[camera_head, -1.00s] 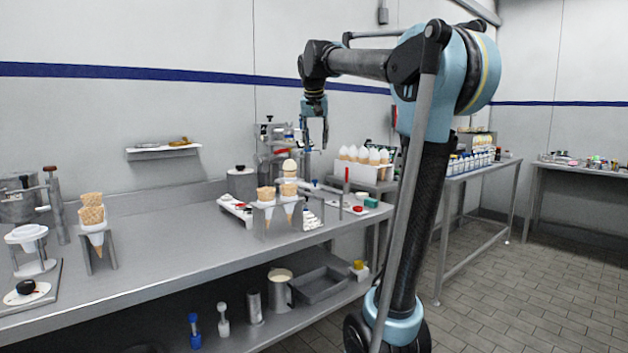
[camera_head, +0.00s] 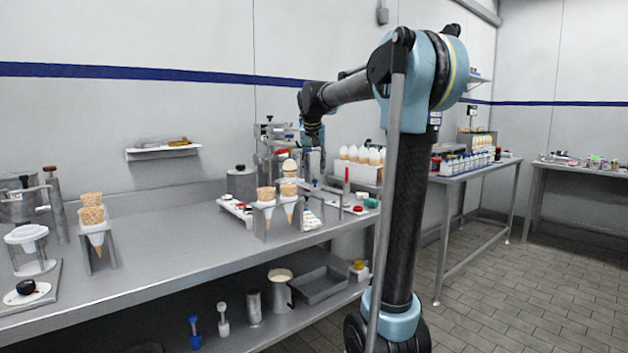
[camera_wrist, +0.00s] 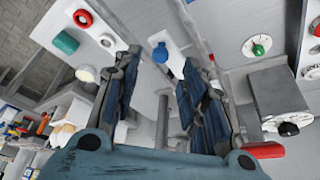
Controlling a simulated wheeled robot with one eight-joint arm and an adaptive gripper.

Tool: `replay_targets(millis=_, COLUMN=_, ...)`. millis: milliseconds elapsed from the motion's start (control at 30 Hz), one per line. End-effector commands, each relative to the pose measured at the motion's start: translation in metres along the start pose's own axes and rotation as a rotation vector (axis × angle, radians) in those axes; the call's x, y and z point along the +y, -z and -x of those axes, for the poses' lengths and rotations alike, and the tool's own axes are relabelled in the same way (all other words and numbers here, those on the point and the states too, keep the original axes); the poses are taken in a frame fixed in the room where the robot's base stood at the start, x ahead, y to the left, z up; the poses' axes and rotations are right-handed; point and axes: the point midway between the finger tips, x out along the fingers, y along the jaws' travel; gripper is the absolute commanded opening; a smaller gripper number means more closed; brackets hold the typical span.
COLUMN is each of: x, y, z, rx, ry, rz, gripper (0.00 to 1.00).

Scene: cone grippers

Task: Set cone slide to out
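I cannot tell for sure which part is the cone slide. A blue knob (camera_wrist: 160,52) on a narrow white plate (camera_wrist: 172,30) shows between my gripper's fingers in the wrist view. My gripper (camera_wrist: 162,62) is open, with a clear gap between its fingers, and nothing is visibly held. Whether it touches the knob is unclear. In the head view my gripper (camera_head: 314,160) hangs low over the bench's right end, behind the cone holder (camera_head: 277,222); its fingertips are hard to make out there. Waffle cones (camera_head: 266,194) stand in that holder.
A red ring knob (camera_wrist: 82,18) and a teal block (camera_wrist: 66,42) lie left in the wrist view. A green knob (camera_wrist: 258,48), a grey box with a black dial (camera_wrist: 288,130) and a red handle (camera_wrist: 262,150) lie right. The bench (camera_head: 180,235) is clear in its middle.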

Motion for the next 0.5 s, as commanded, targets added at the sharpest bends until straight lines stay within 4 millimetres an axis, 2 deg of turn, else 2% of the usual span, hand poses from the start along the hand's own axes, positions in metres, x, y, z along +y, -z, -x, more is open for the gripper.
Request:
replay_targets(millis=200, x=0.000, y=0.000, z=-0.034, rx=0.000, ry=0.000, rz=0.001, gripper=0.39)
replay_targets(millis=500, x=0.000, y=0.000, z=-0.052, rx=0.000, ry=0.000, rz=0.001, gripper=0.39)
